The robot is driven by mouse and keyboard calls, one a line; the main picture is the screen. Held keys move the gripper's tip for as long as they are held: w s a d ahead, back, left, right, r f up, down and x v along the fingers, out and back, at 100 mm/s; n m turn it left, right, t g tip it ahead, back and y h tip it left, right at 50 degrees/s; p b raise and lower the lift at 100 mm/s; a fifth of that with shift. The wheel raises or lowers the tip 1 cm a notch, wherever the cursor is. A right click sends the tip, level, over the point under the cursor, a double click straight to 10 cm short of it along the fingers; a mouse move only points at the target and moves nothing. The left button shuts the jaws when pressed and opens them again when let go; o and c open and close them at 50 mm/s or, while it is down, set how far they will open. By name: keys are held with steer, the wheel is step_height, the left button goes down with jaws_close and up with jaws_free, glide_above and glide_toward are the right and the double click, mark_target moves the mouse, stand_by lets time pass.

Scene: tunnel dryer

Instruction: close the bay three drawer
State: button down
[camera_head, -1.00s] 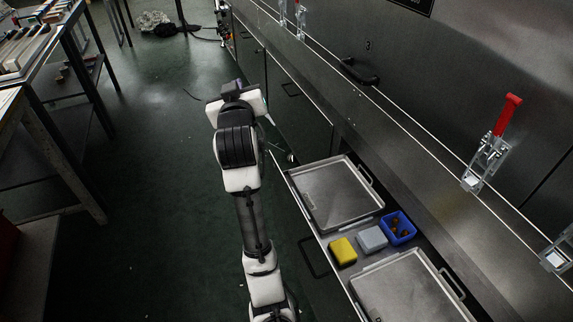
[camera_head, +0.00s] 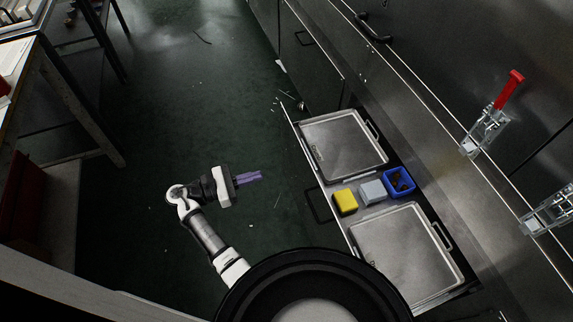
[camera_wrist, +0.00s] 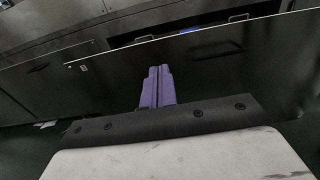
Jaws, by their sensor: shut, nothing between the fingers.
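The open drawer (camera_head: 335,211) sticks out of the steel dryer body at the right in the head view. It holds two metal trays with handles, a yellow block, a grey block and a blue bin. Whether it is bay three cannot be read. My gripper (camera_head: 258,176) has purple fingers, shut and empty, pointing right toward the drawer's front, with a gap of floor between. In the wrist view my gripper's fingers (camera_wrist: 158,72) point at the dark drawer front (camera_wrist: 225,72), whose top edge runs across the view. Contact is not visible.
Red-handled toggle clamps (camera_head: 492,117) stand on the dryer ledge. A black door handle (camera_head: 374,28) is further back. A workbench (camera_head: 75,110) stands at the left. The dark green floor (camera_head: 180,110) between bench and drawer is mostly clear.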

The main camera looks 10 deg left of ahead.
steer(key=x, duration=1.3)
steer(key=shift+w+d+p, duration=0.25)
steer(key=shift+d+p, duration=0.1)
steer(key=shift+p, duration=0.05)
steer(key=shift+d, duration=0.1)
steer(key=p+x, duration=0.2)
steer(key=x, duration=2)
steer(key=shift+w+d, duration=0.15)
steer(key=shift+w, duration=0.05)
steer(key=shift+s+p, duration=0.1)
steer(key=shift+p, duration=0.2)
